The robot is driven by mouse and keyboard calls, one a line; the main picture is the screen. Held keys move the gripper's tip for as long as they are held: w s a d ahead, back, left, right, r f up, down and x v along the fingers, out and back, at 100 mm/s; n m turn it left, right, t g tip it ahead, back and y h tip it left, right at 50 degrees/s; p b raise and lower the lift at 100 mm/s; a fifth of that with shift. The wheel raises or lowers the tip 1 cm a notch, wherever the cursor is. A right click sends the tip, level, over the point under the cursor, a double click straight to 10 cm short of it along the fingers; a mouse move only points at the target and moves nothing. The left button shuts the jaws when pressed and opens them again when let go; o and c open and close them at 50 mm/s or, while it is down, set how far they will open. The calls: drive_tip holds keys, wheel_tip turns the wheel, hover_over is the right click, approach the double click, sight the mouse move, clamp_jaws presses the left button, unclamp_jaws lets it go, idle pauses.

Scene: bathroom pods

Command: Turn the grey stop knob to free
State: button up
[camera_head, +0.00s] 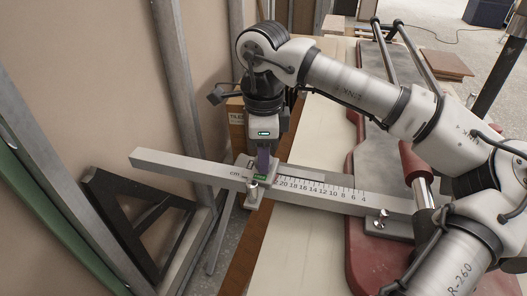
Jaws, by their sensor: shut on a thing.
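My gripper (263,168) points down over the sliding stop block (243,172) on a grey measuring rail (330,196). Its purple fingers are shut on the grey stop knob on top of the block. The knob is mostly hidden by the fingers, so its angle cannot be read. A small green label (260,178) shows just in front of the fingers, its text too small to read. A small metal screw (253,188) stands at the block's front.
The rail carries a centimetre scale and crosses a pale bench (290,235). A second metal fitting (383,217) sits on its right part, near a red machine table (378,262). A black triangular bracket (125,225) and metal wall studs (178,75) stand left.

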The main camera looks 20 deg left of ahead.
drive_tip(key=o, duration=1)
wheel_tip(320, 180, up, 14)
drive_tip(key=shift+f, duration=0.1)
